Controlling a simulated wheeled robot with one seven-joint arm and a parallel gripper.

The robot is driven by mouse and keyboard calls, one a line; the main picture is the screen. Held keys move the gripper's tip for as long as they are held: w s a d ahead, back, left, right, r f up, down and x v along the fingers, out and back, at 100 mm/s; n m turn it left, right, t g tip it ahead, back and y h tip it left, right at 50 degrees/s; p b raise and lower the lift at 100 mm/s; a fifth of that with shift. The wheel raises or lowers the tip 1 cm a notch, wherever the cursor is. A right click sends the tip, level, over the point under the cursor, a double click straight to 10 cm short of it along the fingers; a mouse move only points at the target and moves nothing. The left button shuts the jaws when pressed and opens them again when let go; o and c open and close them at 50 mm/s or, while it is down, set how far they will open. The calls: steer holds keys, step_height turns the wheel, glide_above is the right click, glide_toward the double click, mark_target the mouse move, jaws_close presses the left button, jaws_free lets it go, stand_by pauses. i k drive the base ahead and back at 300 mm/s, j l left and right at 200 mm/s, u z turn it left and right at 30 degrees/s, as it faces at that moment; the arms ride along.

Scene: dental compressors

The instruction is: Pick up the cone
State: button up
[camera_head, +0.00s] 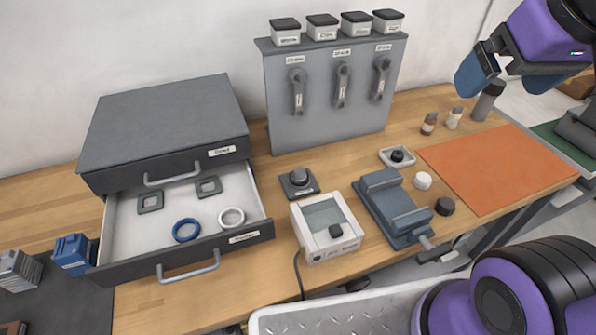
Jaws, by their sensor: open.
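I cannot make out a clear cone shape in the head view. A small black piece (398,155) sits in a small white tray (388,163) on the workbench, but its exact shape is too small to tell. A white round piece (422,181) and a black round piece (445,206) stand beside the blue-grey vise. My gripper (508,78) is at the upper right, with its blue fingertips apart and nothing between them. It is raised above the back right of the bench, away from these pieces.
The vise (395,210) and a white scale-like device (326,228) stand mid-bench. An open drawer (130,235) holds rings and square gaskets. A panel (330,105) with hanging tools stands behind. Small bottles (429,123) stand near the gripper. The orange mat (495,168) is clear.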

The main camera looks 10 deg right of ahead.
mark_target(299, 173)
steer(key=l+u, duration=0.75)
steer(key=k+j, duration=0.05)
